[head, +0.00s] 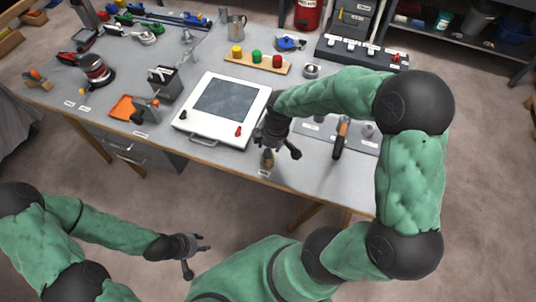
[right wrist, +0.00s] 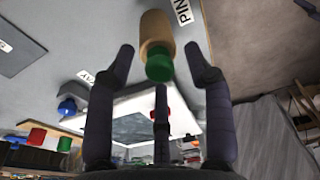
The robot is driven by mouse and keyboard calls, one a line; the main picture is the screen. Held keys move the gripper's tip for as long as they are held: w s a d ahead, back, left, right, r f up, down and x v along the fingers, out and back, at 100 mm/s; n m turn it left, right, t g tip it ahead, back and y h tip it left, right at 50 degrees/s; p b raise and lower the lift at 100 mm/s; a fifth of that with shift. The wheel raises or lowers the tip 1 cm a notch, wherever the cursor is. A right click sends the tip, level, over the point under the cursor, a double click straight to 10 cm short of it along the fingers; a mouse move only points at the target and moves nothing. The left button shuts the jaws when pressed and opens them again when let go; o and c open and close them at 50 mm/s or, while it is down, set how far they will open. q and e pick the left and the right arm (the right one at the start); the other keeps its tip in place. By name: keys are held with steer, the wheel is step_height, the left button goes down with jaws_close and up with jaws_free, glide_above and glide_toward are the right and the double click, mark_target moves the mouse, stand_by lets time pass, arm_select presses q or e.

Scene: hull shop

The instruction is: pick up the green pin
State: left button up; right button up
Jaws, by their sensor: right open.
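The green pin (right wrist: 158,38), a tan cylinder with a green end, shows in the right wrist view between my spread fingertips, with its green end toward me. In the head view a tan piece (head: 268,158) that looks like it stands at the table's front edge, partly hidden by my right gripper. My right gripper (head: 277,143) is open just above it; in the right wrist view its three fingers (right wrist: 160,62) show gaps around the pin, so it is not held. My left gripper (head: 198,246) is open and empty, in front of the table and away from it.
A white framed panel (head: 188,126) with a red handle lies just left of the right gripper. An orange-handled tool (head: 341,138) stands to the right. A wooden rack (head: 272,67) with yellow, green and red knobs is farther back. A PIN label (right wrist: 183,12) lies beside the pin.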

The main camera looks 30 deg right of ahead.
jaws_close()
steer(key=shift+r, duration=0.1)
step_height(320, 180, up, 10)
steer(key=p, duration=0.3)
stand_by(0.3)
